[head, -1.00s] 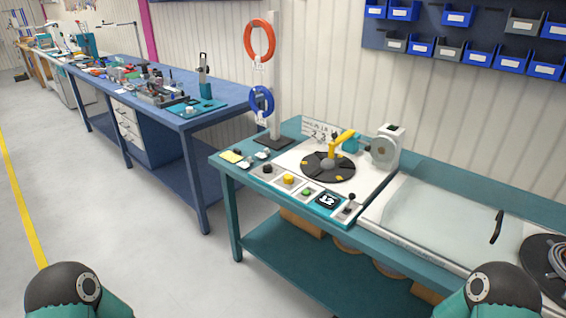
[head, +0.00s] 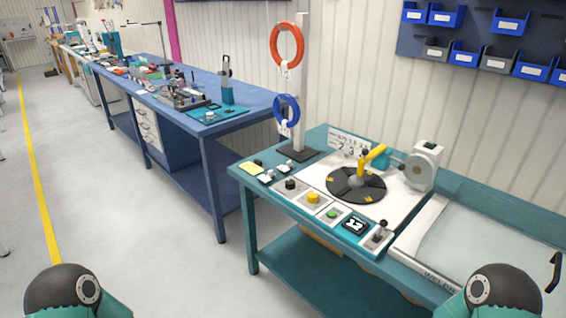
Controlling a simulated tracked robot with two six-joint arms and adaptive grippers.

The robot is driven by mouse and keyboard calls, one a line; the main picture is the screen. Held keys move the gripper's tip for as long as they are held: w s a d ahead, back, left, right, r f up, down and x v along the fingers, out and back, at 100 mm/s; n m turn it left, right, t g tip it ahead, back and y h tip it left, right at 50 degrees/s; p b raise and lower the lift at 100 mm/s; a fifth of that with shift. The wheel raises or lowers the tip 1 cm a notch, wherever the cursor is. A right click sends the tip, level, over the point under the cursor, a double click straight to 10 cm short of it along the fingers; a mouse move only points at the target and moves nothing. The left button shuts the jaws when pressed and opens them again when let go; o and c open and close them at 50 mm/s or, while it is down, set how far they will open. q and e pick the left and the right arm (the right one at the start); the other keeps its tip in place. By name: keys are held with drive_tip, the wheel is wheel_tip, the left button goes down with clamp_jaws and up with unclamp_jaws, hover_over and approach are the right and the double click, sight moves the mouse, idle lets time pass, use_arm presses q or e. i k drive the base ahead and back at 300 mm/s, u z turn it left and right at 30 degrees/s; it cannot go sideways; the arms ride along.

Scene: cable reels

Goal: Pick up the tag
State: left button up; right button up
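Two small white tags hang from coils on a white post: one tag (head: 284,70) under the orange coil (head: 287,45), another tag (head: 285,131) under the blue coil (head: 287,110). The post (head: 301,90) stands on a dark foot at the back left of the teal bench (head: 243,170). I cannot tell which tag the task means. Neither gripper is in view; only rounded dark and teal parts of my arms show at the bottom corners. The tags hang free, with nothing of mine near them.
The teal bench holds a black turntable (head: 340,192) with a yellow arm, a yellow button (head: 312,197), a green button (head: 332,214) and a small lever (head: 382,228). A long blue bench (head: 262,101) stands behind left. Blue bins (head: 447,15) hang on the wall. Floor at left is clear.

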sight(285, 169)
drive_tip(key=u, duration=0.05)
drive_tip(key=i, duration=0.5)
drive_tip(key=z, duration=0.25)
drive_tip(key=k, duration=0.9)
drive_tip(key=u, duration=0.3)
drive_tip(key=i, duration=1.7)
drive_tip(key=u, duration=0.7)
drive_tip(key=i, duration=0.75)
drive_tip(key=z, duration=0.2)
